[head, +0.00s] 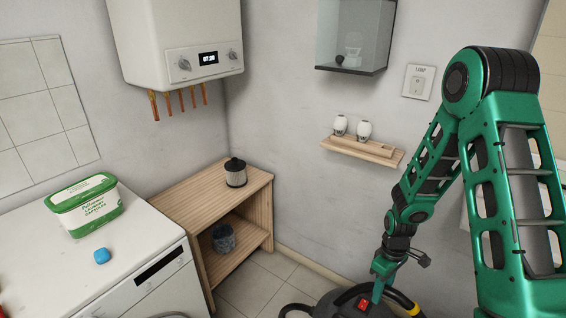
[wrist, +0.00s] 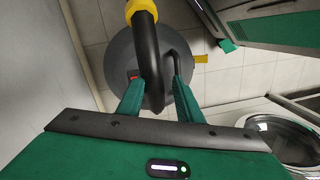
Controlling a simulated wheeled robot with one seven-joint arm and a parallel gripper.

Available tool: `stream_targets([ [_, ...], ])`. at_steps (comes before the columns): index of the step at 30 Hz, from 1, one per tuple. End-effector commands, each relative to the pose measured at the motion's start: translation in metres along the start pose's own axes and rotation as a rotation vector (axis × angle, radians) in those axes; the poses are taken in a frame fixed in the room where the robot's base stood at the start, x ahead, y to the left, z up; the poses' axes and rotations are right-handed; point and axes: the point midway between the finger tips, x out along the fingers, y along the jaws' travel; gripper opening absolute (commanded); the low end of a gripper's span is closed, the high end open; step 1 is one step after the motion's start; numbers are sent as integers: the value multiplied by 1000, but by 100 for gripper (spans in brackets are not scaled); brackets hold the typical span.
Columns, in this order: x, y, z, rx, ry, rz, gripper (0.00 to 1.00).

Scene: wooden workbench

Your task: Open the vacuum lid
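The vacuum (head: 338,302) stands on the floor at the bottom of the head view, partly cut off. It has a dark round lid with a red switch. In the wrist view the grey vacuum lid (wrist: 121,64) lies below my gripper (wrist: 157,85). A thick black hose (wrist: 148,45) with a yellow collar rises between the fingers. A thinner black curved handle (wrist: 184,58) is by the right fingertip. My gripper (head: 381,286) points down over the lid in the head view. Its fingers are apart; whether they touch the hose or handle, I cannot tell.
A washing machine (head: 150,262) with a green-white capsule box (head: 86,206) stands at left. A wooden shelf unit (head: 180,197) holds a dark jar (head: 236,173) and a patterned pot (head: 223,238). A wall shelf (head: 363,150) carries two small white jars. Floor tiles left of the vacuum are clear.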

Motion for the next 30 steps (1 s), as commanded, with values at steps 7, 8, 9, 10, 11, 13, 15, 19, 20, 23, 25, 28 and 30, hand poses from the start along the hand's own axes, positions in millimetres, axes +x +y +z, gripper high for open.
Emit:
stream_targets([
  [7,-87,18,46,213,-3,57,33],
  [8,-96,18,52,242,-3,62,33],
  [9,-109,19,61,277,-4,68,33],
  [10,-118,19,68,305,-3,74,33],
  [11,-126,19,74,332,-2,78,33],
  [13,-146,17,90,397,1,86,33],
  [15,-165,14,105,461,6,93,33],
  [19,-197,6,136,584,17,101,33],
  [20,-203,3,142,611,21,102,33],
  [23,-224,-7,166,707,32,102,33],
  [25,-236,-16,182,773,42,100,33],
  [28,-252,-30,205,868,58,92,33],
  [30,-261,-40,221,933,69,84,33],
])
